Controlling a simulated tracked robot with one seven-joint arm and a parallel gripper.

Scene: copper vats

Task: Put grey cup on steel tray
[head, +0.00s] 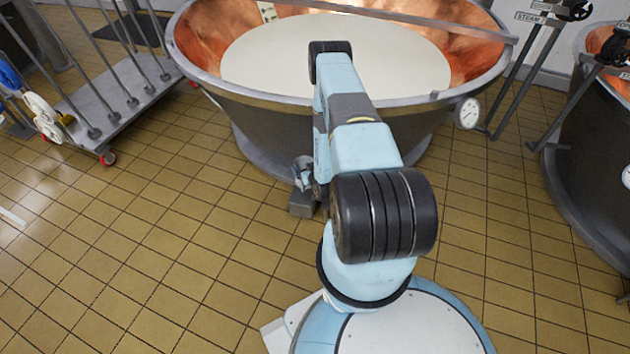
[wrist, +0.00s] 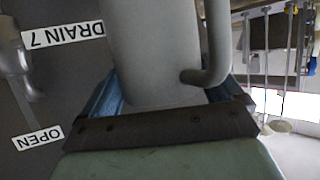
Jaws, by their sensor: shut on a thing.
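The grey cup (wrist: 150,50) fills the middle of the wrist view, with its curved handle on the right side. My gripper (wrist: 163,90) has one blue finger on each side of the cup and is shut on it. The far end of the cup is cut off by the frame edge. In the head view my arm hides most of the gripper, and I cannot make out the cup there. I see no steel tray that I can be sure of in either view.
A large copper vat (head: 262,108) of pale liquid stands directly ahead, behind my arm. A wheeled metal trolley (head: 115,108) is at the left and another vat (head: 590,150) at the right. The wrist view shows a DRAIN 7 label (wrist: 62,45).

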